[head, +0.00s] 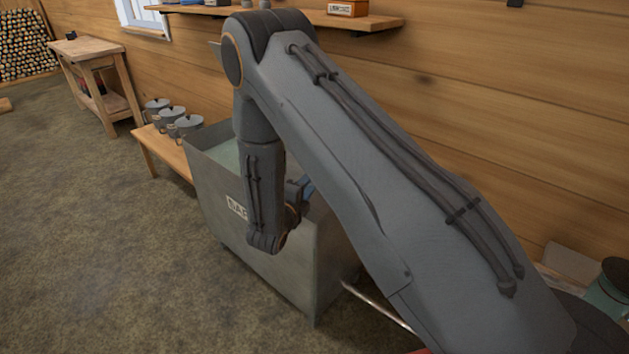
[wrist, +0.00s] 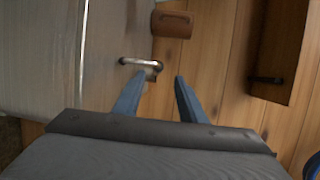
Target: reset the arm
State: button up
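My gripper (wrist: 159,76) shows in the wrist view as two blue fingers set apart, with no object held between them. A bent metal pipe or handle (wrist: 138,62) shows just past the fingertips; I cannot tell how far off it is. In the head view my arm (head: 370,150) rises from the lower right, bends at the top and folds down over the grey metal tank (head: 290,265). The gripper end there is mostly hidden behind the forearm; only a bit of blue shows.
The tank wall (wrist: 40,50) fills the left of the wrist view. A brown block (wrist: 172,24) and a wooden shelf (wrist: 272,60) show there too. A bench (head: 165,152) with lidded pots (head: 187,126) stands behind the tank.

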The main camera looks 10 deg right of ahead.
jog(key=shift+v, duration=1.05)
jog(key=shift+s+r, duration=0.1)
jog(key=shift+s, duration=0.2)
jog(key=s+d+r+m+g+h, duration=0.1)
jog(key=s+d+r+m+g, duration=0.1)
jog(key=s+d+m+g, duration=0.6)
jog(key=s+d+r+m+g+h, duration=0.1)
jog(key=s+d+r+m+g, duration=0.2)
jog(key=s+d+m+g, duration=0.55)
jog(key=s+a+r+m+t+y, duration=0.1)
jog(key=s+a+m+y, duration=0.4)
jog(key=m, duration=1)
jog(key=s+a+r+m+t+y, duration=0.2)
jog(key=s+a+m+y, duration=0.4)
jog(key=m, duration=0.9)
jog(key=s+r, duration=0.1)
jog(key=s, duration=0.1)
jog(key=shift+s+a+r+y, duration=0.2)
jog(key=shift+s+r+y, duration=0.1)
jog(key=shift+s+r, duration=0.1)
jog(key=shift+f, duration=0.1)
